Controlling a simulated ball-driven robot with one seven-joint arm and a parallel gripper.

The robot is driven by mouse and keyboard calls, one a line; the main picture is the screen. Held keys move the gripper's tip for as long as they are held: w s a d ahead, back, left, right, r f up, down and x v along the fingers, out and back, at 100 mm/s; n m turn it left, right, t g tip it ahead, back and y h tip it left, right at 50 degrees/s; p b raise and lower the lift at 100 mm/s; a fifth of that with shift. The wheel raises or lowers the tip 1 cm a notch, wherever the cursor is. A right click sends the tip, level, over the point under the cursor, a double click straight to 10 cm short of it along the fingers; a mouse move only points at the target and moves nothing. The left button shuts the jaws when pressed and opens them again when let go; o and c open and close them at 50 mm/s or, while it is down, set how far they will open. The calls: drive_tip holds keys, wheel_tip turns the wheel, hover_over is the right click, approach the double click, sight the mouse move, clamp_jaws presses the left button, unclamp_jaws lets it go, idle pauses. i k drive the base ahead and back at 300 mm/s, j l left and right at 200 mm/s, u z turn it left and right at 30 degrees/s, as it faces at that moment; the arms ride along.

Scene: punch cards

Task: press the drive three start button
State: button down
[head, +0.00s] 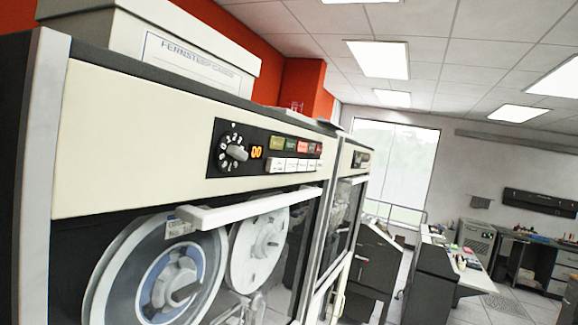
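A cream tape drive (130,130) fills the left of the head view, seen close and at a slant. Its black control panel (214,165) carries a round dial (236,153), an orange display (257,152) and a row of green, red and dark indicators (290,146). Below these is a row of white push buttons (290,165), whose labels are too small to read. A second drive (354,158) stands beyond it with a similar panel, mostly edge-on. I cannot tell which drive is number three. My gripper is not in view.
A white handle-like bar (255,208) juts out below the panel, in front of two tape reels (160,275). A white box (190,55) sits on top of the drive. Desks and cabinets (440,275) stand at the right. Floor shows between them.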

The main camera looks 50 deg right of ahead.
sight(291, 164)
drive_tip(key=i+l, duration=0.1)
drive_tip(key=l, duration=0.8)
drive_tip(key=i+l+z, duration=0.1)
drive_tip(key=l, duration=0.35)
drive_tip(key=i+l, duration=0.1)
drive_tip(key=l, duration=0.35)
drive_tip(key=i+l, duration=0.1)
drive_tip(key=l, duration=0.35)
